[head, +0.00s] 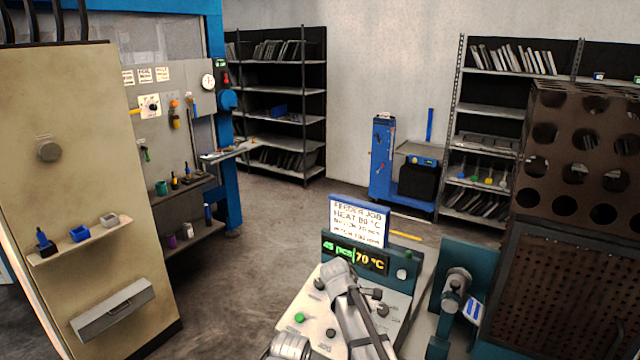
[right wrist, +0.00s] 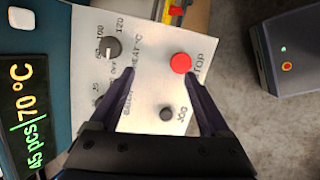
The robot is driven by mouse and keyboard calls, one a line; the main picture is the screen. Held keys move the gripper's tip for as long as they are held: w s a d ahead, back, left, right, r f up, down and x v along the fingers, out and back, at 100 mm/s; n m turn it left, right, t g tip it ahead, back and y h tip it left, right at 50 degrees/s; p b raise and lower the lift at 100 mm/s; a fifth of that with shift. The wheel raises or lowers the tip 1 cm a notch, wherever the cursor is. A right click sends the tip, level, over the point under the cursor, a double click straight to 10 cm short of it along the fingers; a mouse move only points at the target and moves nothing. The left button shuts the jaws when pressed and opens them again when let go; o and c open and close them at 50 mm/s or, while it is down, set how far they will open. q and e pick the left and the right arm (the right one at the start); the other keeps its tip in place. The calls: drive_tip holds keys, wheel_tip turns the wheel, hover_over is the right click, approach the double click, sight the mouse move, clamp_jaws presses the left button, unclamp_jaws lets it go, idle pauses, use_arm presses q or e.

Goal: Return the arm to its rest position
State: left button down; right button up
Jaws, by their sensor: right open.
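My right arm (head: 352,305) reaches over the white control panel (head: 310,303) at the bottom middle of the head view. In the right wrist view my right gripper (right wrist: 159,73) is open and empty, its fingers over the panel between the heat knob (right wrist: 113,47) and the red stop button (right wrist: 181,63). A dark jog button (right wrist: 166,114) lies between the fingers. Whether a finger touches the panel cannot be told. The display (head: 355,256) reads 45 pcs and 70 °C. My left gripper is not in view.
A job sign (head: 357,222) stands behind the display. A teal unit with a grey cylinder (head: 457,285) and a brown perforated cabinet (head: 575,150) stand to the right. A beige cabinet (head: 85,180) stands at left. Open floor (head: 270,235) lies between.

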drive_tip(key=s+a+f+m+g+y, duration=0.1)
drive_tip(key=s+a+m, duration=0.3)
drive_tip(key=s, duration=0.9)
drive_tip(key=s+a+f+m+g+y, duration=0.1)
drive_tip(key=s+a+m, duration=0.3)
drive_tip(key=s, duration=0.9)
drive_tip(key=shift+a+m+y, duration=0.2)
drive_tip(key=shift+m+y, duration=0.1)
drive_tip(key=shift+y, duration=0.4)
